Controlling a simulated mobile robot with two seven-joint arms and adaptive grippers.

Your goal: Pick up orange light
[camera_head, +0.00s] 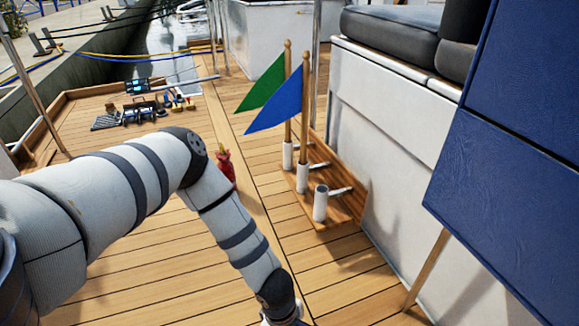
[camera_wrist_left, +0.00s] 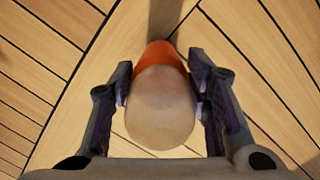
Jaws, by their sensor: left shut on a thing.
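The orange light (camera_wrist_left: 160,95) has a pale rounded end facing the camera and an orange-red body beyond it in the left wrist view. My left gripper (camera_wrist_left: 160,76) is shut on it, with one dark finger on each side. The planked deck shows behind it, and I cannot tell whether the light touches the deck. In the head view my left arm reaches down to the bottom edge, where the wrist shows but the fingers and the light are out of frame. My right gripper is in neither view.
A wooden rack (camera_head: 346,206) with white tubes holds a green flag (camera_head: 263,86) and a blue flag (camera_head: 277,108). A large blue panel (camera_head: 520,130) with a wooden pole fills the right. A red object (camera_head: 226,166) stands behind my arm. Small gear (camera_head: 140,112) lies further back.

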